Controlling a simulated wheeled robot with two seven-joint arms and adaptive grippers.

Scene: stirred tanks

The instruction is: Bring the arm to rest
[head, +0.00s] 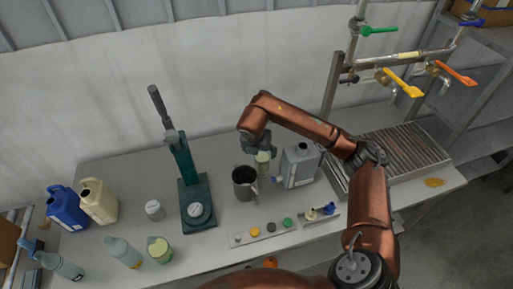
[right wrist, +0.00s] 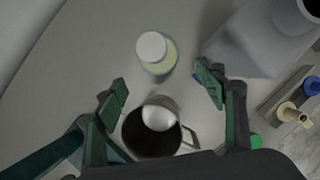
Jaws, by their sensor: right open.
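My right arm is copper-coloured and reaches in from the right over the bench in the head view. My right gripper (head: 257,146) hangs above the bench near a grey metal mug (head: 244,184) and a small bottle with pale contents (head: 263,163). In the right wrist view the green-tipped fingers of the right gripper (right wrist: 162,88) are spread wide with nothing gripped. The white-capped bottle (right wrist: 157,52) stands beyond the fingertips. The dark-mouthed mug (right wrist: 150,139) lies below, with a rounded silvery part overlapping its mouth. My left gripper does not show.
A grey jerrycan (head: 301,166) stands right of the mug, and a green press (head: 190,185) stands left. A row of coloured knobs (head: 263,231) lies in front. Valve pipes (head: 380,70) rise behind a slatted rack (head: 400,150). Several bottles crowd the bench's left end.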

